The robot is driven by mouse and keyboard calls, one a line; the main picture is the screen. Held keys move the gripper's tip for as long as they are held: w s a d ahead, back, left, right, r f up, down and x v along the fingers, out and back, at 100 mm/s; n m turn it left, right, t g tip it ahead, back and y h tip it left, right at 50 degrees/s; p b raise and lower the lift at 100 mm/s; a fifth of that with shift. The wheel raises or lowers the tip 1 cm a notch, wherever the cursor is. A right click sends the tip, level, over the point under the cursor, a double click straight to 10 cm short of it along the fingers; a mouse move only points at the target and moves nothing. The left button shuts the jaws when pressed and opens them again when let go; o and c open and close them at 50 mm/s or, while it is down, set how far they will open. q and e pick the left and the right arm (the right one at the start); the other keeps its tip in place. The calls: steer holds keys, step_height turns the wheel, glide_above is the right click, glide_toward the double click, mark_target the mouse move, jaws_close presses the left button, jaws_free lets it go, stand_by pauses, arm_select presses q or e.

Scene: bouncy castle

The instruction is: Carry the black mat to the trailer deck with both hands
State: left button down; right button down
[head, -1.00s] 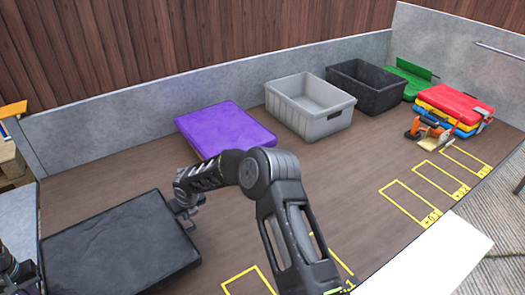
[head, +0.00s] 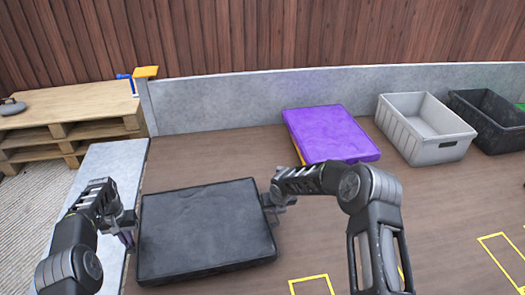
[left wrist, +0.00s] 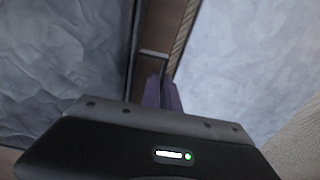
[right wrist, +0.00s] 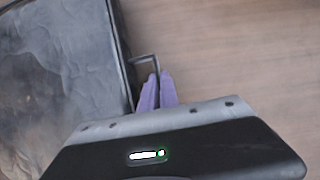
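The black mat (head: 205,230) lies flat and level at the left part of the brown trailer deck (head: 290,255); I cannot tell whether it touches the deck. My left gripper (head: 128,237) is at its left edge, and my right gripper (head: 272,202) is at its right edge. In the left wrist view, the purple fingers (left wrist: 161,92) are close together at a thin dark handle on the mat's side. In the right wrist view, the fingers (right wrist: 154,90) are likewise close together at a handle (right wrist: 143,60). The fingertips' contact is partly hidden.
A purple mat (head: 330,134), a grey crate (head: 425,128) and a black crate (head: 490,120) stand along the back wall (head: 220,105). A grey side panel (head: 105,165) borders the deck at left, with wooden pallets (head: 70,110) beyond. Yellow outlines mark the front deck.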

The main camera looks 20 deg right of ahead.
arm_select(q)
steer(key=shift+f, duration=0.6)
arm_select(e)
steer(key=shift+f, duration=0.55)
arm_select(q)
steer(key=c, duration=2)
jaws_free()
steer(key=shift+f, duration=0.1)
arm_select(e)
steer(key=c, duration=2)
jaws_free()
steer(key=shift+f, duration=0.15)
arm_select(q)
steer(key=o, duration=0.4)
arm_select(e)
steer(key=o, duration=0.4)
arm_select(q)
step_height(320, 180, up, 12)
arm_select(e)
steer(key=v, duration=1.2)
steer(key=shift+s, duration=0.1)
